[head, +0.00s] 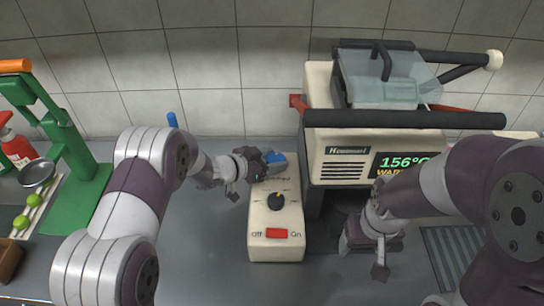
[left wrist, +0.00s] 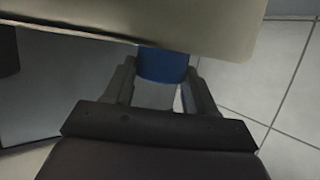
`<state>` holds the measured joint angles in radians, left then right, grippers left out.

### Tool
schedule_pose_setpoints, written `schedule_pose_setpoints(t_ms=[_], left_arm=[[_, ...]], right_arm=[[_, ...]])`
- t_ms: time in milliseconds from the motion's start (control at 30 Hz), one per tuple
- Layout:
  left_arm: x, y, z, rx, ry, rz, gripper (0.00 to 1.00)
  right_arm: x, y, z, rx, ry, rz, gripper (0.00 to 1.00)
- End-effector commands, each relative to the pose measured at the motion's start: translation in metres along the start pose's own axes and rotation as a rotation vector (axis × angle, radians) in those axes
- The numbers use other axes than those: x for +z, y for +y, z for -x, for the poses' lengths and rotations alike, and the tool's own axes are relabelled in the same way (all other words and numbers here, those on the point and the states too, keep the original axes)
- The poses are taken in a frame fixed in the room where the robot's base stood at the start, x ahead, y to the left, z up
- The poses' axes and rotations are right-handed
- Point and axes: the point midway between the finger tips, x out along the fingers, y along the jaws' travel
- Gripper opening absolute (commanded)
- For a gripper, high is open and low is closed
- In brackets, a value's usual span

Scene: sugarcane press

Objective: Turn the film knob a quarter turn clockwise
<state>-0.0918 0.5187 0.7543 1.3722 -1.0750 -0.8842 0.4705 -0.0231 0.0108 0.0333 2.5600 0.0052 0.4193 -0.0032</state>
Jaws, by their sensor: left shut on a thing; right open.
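A beige control box (head: 258,218) stands mid-counter in the head view. It has a black dial with an orange mark (head: 276,201) and a red Off/On switch (head: 277,234). A blue knob (head: 276,157) is at its far end. My right gripper (head: 370,246) is open and empty, right of the box, in front of the beige machine (head: 330,148).
The beige machine has a clear cover, a black bar and a display (head: 402,164) reading 156°C. A green press stand (head: 78,165), limes (head: 34,200) and a red bottle (head: 15,148) are at the left. A tiled wall closes the back. The counter around the box's front is clear.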

Motion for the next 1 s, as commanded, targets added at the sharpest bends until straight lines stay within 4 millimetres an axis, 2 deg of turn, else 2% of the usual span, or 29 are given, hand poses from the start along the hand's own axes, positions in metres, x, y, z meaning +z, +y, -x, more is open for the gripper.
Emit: schedule_pose_setpoints(t_ms=[33,200,400,567,1000], left_arm=[[-0.003,-0.002,0.002,0.030,-0.003,-0.010,0.26],[-0.002,-0.004,0.001,0.170,-0.002,-0.069,0.26],[0.002,-0.006,-0.002,0.346,-0.002,-0.143,0.26],[0.004,-0.009,-0.004,0.483,0.000,-0.202,0.26],[0.005,-0.011,-0.007,0.772,-0.002,-0.322,0.26]], right_arm=[[-0.001,0.000,0.009,0.000,0.000,0.000,0.69],[-0.002,0.000,0.020,0.000,0.000,0.000,0.69],[-0.002,0.000,0.020,0.000,0.000,0.000,0.69],[-0.001,0.000,0.009,0.000,0.000,0.000,0.69],[0.004,0.000,-0.036,0.000,0.000,0.000,0.69]])
